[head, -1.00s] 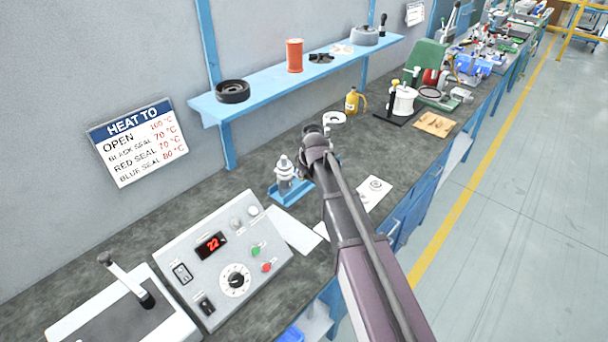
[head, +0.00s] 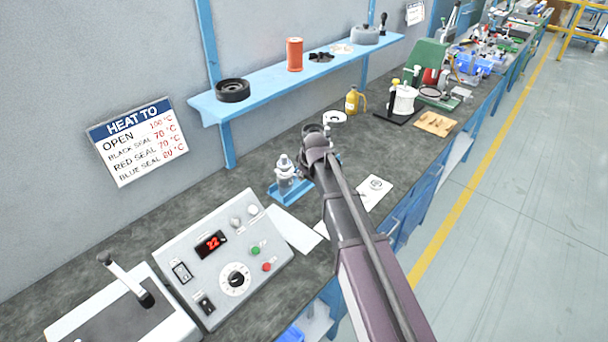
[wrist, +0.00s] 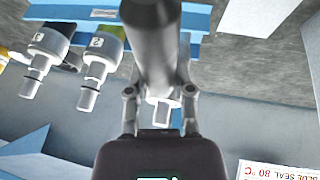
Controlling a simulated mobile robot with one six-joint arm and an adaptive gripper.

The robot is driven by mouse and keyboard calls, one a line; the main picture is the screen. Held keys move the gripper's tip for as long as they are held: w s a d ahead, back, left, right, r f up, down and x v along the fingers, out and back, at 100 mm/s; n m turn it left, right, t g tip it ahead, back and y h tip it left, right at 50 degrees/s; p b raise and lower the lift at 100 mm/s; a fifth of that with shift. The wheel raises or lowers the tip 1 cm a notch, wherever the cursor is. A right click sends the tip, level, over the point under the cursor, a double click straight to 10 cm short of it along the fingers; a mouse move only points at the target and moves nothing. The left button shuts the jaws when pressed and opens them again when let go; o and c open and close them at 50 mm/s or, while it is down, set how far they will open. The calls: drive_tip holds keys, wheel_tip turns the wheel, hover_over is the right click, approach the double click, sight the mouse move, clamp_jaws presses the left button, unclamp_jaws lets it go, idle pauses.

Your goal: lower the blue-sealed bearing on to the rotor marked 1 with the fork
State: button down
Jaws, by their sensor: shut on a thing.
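My gripper (wrist: 160,92) is shut on a thick dark round bar (wrist: 158,35), which I take to be the fork's handle; its far end is out of view. In the head view my gripper (head: 317,150) is above the bench, just right of the blue rotor stand (head: 276,195) and a grey rotor (head: 286,170). In the wrist view a rotor marked 2 (wrist: 97,68) and another marked rotor (wrist: 40,60) hang to the left. A third rotor's shaft (wrist: 161,112) shows behind the bar; its mark is hidden. I cannot make out the blue-sealed bearing or the fork's prongs.
A heater panel (head: 225,262) reading 22 stands at front left. A wall sign (head: 137,143) gives blue seal 80 °C. White sheets (head: 292,230) lie near the stand. A blue shelf (head: 275,83) runs above. Bare bench (head: 230,178) lies behind the stand.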

drive_tip(key=shift+s+d, duration=1)
drive_tip(key=shift+d, duration=0.25)
drive_tip(key=shift+s+d, duration=0.95)
drive_tip(key=shift+d, duration=0.25)
drive_tip(key=shift+r, duration=0.2)
drive_tip(key=shift+w+d+p+v, duration=0.1)
drive_tip(key=shift+p+v, duration=0.75)
drive_tip(key=shift+w+d+p+v, duration=0.1)
drive_tip(key=shift+p+v, duration=0.75)
drive_tip(key=shift+w+d+p+v, duration=0.15)
drive_tip(key=shift+p+v, duration=0.65)
drive_tip(key=shift+p, duration=0.05)
drive_tip(key=shift+s, duration=0.1)
